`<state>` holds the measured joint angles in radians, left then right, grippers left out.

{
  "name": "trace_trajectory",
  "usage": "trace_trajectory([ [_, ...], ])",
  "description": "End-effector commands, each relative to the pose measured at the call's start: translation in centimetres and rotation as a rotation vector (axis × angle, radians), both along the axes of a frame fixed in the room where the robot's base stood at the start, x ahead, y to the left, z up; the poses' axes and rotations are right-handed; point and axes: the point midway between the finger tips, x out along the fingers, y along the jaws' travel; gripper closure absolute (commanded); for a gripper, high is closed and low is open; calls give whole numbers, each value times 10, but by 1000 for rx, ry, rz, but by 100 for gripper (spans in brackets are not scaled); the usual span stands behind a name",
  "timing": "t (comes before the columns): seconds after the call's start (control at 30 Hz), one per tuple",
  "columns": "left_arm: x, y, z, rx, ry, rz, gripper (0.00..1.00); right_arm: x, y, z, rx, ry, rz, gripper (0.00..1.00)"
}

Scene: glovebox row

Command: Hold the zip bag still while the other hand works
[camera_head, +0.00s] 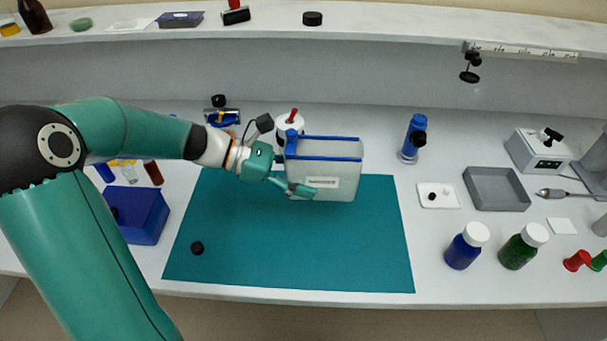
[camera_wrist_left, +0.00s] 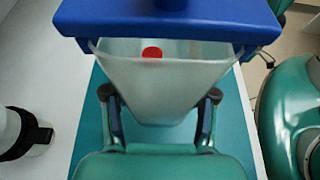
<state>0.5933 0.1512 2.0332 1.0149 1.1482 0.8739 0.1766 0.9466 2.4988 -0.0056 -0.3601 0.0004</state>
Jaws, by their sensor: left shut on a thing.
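The zip bag (camera_head: 340,170) is a translucent, pale box-shaped bag with blue strips along its top edges and a white label on its front. It stands upright at the back of the teal mat (camera_head: 300,250). My left gripper (camera_head: 288,178) is shut on the bag's left end. In the left wrist view the bag (camera_wrist_left: 160,75) sits between the two fingers of the gripper (camera_wrist_left: 159,95), under a wide blue top part (camera_wrist_left: 170,20). A red spot shows through the bag's wall. My right gripper is in neither view.
A blue bin (camera_head: 135,215) stands left of the mat, and a black cap (camera_head: 197,248) lies on it. To the right are a blue bottle (camera_head: 466,246), a green bottle (camera_head: 523,246) and a grey tray (camera_head: 496,189). The mat's front is mostly clear.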

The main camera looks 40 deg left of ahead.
Motion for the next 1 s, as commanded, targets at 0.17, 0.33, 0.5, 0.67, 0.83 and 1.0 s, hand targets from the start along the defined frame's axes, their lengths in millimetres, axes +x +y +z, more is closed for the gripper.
trace_trajectory([
  [0.17,0,0,-11,0,1,0,83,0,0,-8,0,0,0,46],
  [0.33,0,0,-20,-1,2,1,83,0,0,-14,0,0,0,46],
  [0.5,0,0,-28,0,0,1,83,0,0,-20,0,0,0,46],
  [0.67,0,0,-36,0,0,1,83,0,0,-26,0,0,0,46],
  [0.83,0,0,-45,0,0,1,83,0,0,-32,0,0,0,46],
  [1.0,0,0,-53,0,1,0,83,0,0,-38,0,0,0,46],
])
